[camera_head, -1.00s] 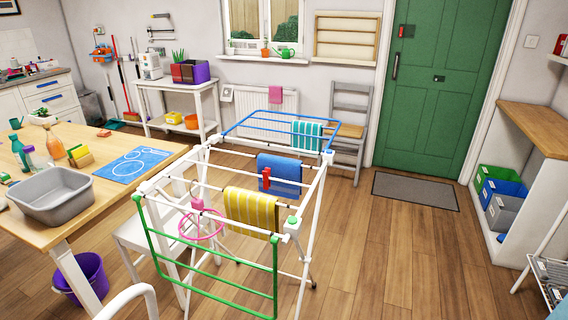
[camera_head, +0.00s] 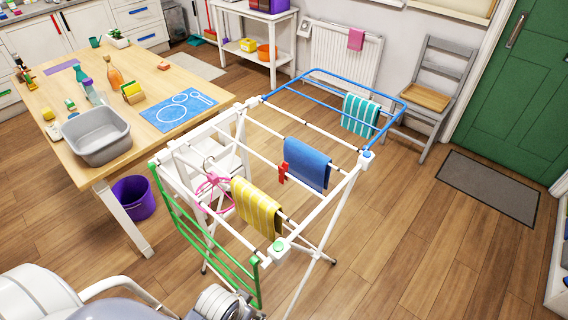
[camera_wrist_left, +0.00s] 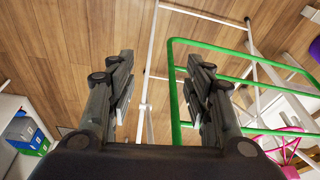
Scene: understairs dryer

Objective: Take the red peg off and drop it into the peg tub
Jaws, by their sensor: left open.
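The red peg (camera_head: 283,173) is clipped on the near left edge of the blue cloth (camera_head: 308,166), which hangs over a rail of the drying rack (camera_head: 340,196). My left gripper (camera_wrist_left: 164,85) is open and empty in the left wrist view, over the floor beside the rack's green end frame (camera_wrist_left: 173,95). The peg is not seen in that view. In the head view only parts of my arm show at the bottom edge; the gripper's fingers are hidden. I cannot tell which container is the peg tub; a grey basin (camera_head: 97,136) stands on the wooden table. My right gripper is out of view.
A yellow striped cloth (camera_head: 257,207) and a teal striped cloth (camera_head: 360,115) hang on the rack. A pink hanger (camera_head: 213,183) hangs at its left side. The table (camera_head: 150,85) and purple bucket (camera_head: 134,198) stand left.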

